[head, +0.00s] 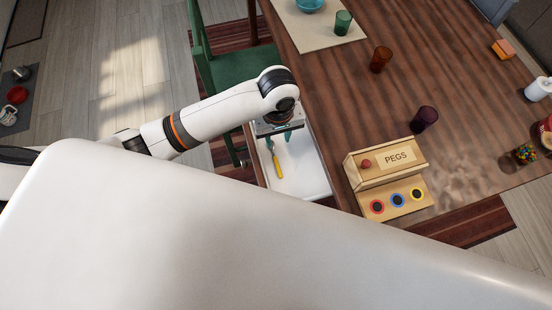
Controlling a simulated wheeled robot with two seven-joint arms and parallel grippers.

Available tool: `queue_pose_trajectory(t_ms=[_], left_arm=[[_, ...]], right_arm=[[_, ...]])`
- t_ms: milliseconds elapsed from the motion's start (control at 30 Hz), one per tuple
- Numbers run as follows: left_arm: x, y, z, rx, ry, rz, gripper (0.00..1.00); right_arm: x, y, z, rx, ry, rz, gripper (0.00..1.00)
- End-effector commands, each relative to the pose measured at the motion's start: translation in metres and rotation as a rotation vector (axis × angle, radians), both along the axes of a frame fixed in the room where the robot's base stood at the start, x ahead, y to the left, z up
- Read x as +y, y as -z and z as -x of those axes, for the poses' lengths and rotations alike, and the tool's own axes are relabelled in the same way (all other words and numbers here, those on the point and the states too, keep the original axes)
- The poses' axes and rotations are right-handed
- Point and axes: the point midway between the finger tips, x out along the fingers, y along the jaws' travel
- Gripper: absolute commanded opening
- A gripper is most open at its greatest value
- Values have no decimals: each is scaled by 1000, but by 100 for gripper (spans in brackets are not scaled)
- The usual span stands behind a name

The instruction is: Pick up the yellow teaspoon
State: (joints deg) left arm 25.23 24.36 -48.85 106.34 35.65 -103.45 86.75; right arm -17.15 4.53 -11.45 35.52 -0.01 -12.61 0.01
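The yellow teaspoon (278,167) lies in a white open drawer or tray (305,178) at the table's near left edge. Its lower, handle-like part shows; its upper end is close to my gripper and is partly hidden. My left gripper (278,140) points down over the tray, at the upper end of the teaspoon. Its two teal fingertips look apart, one on the left by the teaspoon's top and one further right. I cannot tell whether they touch the teaspoon. My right gripper is not in view.
A wooden pegs box (365,171) stands just right of the tray. A green chair (240,70) is behind my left arm. My white body covers the foreground.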

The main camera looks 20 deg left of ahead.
Motion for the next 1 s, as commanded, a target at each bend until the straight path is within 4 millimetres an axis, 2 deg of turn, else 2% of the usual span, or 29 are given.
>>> queue_pose_trajectory(t_ms=[300, 567, 800, 1000], left_arm=[[1, 53, 0, 2, -2, -2, 36], [3, 73, 1, 2, -2, -2, 36], [7, 108, 2, 0, -2, -1, 36], [6, 115, 2, -2, 0, 0, 36]], right_arm=[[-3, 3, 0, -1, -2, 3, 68], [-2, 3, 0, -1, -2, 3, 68], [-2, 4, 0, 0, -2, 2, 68], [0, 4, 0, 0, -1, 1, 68]])
